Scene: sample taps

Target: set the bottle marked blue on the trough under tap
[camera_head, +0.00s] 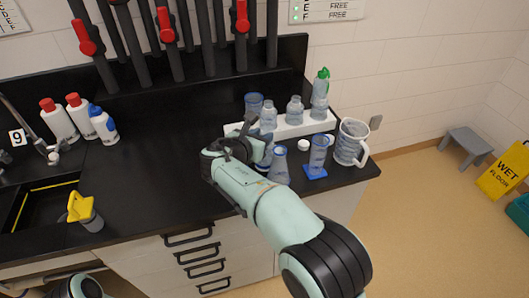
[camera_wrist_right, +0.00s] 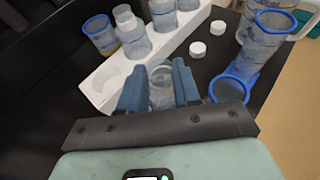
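The white trough (camera_head: 288,131) stands on the black counter below the dark taps (camera_head: 167,40) with red handles. Clear bottles (camera_head: 268,115) stand in it, one with a green cap (camera_head: 322,73). In the right wrist view, the trough (camera_wrist_right: 84,83) has an empty round recess (camera_wrist_right: 107,79) at its near end. My right gripper (camera_wrist_right: 160,78) is closed in around a clear bottle (camera_wrist_right: 161,97), fingers against both sides. Its blue mark cannot be made out. In the head view my right gripper (camera_head: 250,140) partly hides this bottle. My left gripper is not in view.
A blue-rimmed cup (camera_head: 254,103) is behind. White bottles (camera_head: 60,123) stand by the sink; the counter's middle left is clear.

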